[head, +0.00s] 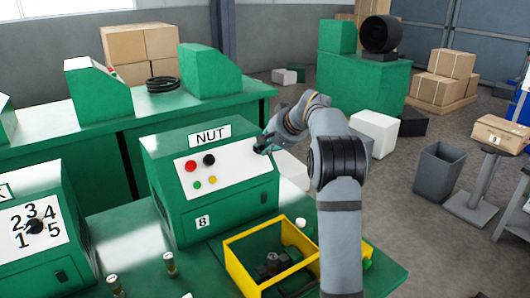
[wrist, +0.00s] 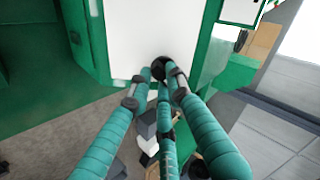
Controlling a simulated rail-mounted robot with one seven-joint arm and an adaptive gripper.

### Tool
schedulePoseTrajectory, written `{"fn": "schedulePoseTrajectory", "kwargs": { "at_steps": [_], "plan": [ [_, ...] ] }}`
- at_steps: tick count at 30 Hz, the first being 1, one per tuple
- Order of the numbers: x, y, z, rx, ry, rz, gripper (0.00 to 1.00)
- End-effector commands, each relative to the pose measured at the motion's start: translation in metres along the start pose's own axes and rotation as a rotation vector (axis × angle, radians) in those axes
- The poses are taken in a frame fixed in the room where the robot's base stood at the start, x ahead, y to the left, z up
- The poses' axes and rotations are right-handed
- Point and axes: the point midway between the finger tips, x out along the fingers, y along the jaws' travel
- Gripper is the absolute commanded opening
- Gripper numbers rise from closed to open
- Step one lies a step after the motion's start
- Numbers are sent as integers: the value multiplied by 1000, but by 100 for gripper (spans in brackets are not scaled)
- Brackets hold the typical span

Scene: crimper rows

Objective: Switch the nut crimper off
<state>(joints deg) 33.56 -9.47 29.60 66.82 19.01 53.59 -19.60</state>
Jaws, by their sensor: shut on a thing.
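The nut crimper (head: 225,213) is a green box with a sloped white panel (head: 235,177) and a "NUT" sign (head: 210,135) on top. Its panel has a red button (head: 191,166), a black knob or button (head: 209,160), and small yellow (head: 197,185) and green (head: 212,180) ones. My gripper (head: 264,146) is at the panel's upper right end. In the wrist view, its teal fingers (wrist: 161,76) are shut on a round black knob (wrist: 159,65) on the white panel. In the head view the gripper hides this knob. Its setting cannot be read.
A yellow-rimmed bin (head: 235,268) with dark parts stands in front of the crimper. Another crimper with a numbered dial (head: 35,226) is at left. Green machines (head: 208,72) stand on a bench behind. Grey floor lies right of my arm, with a grey bin (head: 437,172).

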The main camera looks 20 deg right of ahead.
Motion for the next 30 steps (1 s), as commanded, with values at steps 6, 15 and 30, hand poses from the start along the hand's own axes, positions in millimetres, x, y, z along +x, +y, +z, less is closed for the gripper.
{"fn": "schedulePoseTrajectory", "kwargs": {
  "at_steps": [6,15,30],
  "plan": [
    [2,2,0,-205,0,-1,0],
    [1,2,-2,-472,0,1,0],
    [0,1,-3,-724,-2,0,0]
  ]
}}
